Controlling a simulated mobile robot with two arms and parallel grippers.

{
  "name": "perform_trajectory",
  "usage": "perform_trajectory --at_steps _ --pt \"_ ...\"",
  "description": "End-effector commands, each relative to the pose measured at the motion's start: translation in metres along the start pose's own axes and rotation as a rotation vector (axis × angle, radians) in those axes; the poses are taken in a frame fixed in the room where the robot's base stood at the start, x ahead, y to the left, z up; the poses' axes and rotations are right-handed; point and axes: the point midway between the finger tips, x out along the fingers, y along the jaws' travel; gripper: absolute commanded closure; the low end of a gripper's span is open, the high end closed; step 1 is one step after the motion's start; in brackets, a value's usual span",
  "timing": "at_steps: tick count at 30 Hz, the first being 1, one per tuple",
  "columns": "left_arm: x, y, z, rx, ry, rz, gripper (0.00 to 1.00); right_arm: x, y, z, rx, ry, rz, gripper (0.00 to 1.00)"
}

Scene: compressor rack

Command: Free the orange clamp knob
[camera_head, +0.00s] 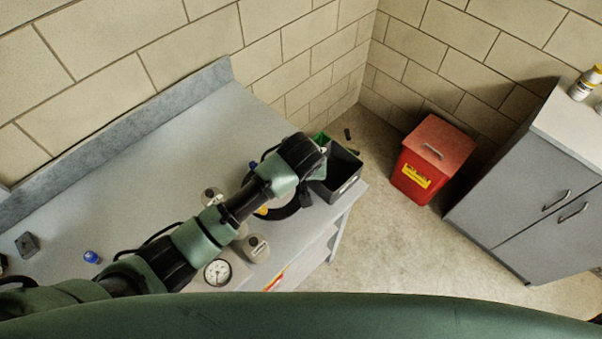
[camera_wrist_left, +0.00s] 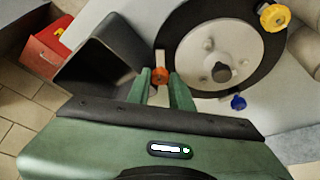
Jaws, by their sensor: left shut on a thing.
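In the left wrist view the orange clamp knob (camera_wrist_left: 160,76) sits between the fingertips of my left gripper (camera_wrist_left: 165,84), which is shut on it. The knob is at the edge of a black ring (camera_wrist_left: 174,42) around a pale round plate (camera_wrist_left: 215,45) with a dark centre knob. Whether the knob is still attached there cannot be told. In the head view my left arm reaches over the bench and hides the knob and most of the black ring (camera_head: 287,210). My right gripper is in neither view.
A dark open bin (camera_head: 340,176) stands beside the ring at the bench end; it also shows in the left wrist view (camera_wrist_left: 105,62). Yellow (camera_wrist_left: 274,17) and blue (camera_wrist_left: 238,102) knobs are nearby. A gauge (camera_head: 217,272) lies near the bench's front. A red box (camera_head: 425,165) stands on the floor.

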Motion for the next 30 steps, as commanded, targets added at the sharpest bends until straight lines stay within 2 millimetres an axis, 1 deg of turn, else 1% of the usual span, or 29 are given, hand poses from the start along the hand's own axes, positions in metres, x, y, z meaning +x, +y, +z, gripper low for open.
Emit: perform_trajectory --at_steps 9,23,24,26,27,30 --pt "-0.0007 0.0012 -0.0017 -0.091 0.003 -0.036 1.0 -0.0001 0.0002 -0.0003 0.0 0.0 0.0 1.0" --pt "-0.0008 0.0011 -0.0023 -0.102 0.005 -0.041 1.0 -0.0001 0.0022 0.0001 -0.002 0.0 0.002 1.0" --pt "-0.0009 0.0011 -0.0023 -0.102 0.005 -0.041 0.76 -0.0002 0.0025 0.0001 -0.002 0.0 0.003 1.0" --pt "-0.0008 0.0011 -0.0021 -0.102 0.005 -0.041 0.59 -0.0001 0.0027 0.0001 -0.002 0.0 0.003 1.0" --pt "-0.0007 0.0011 -0.0019 -0.102 0.004 -0.041 0.57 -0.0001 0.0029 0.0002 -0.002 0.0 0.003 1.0" --pt "-0.0005 0.0011 -0.0014 -0.101 0.003 -0.041 0.57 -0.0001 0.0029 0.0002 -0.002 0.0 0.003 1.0"
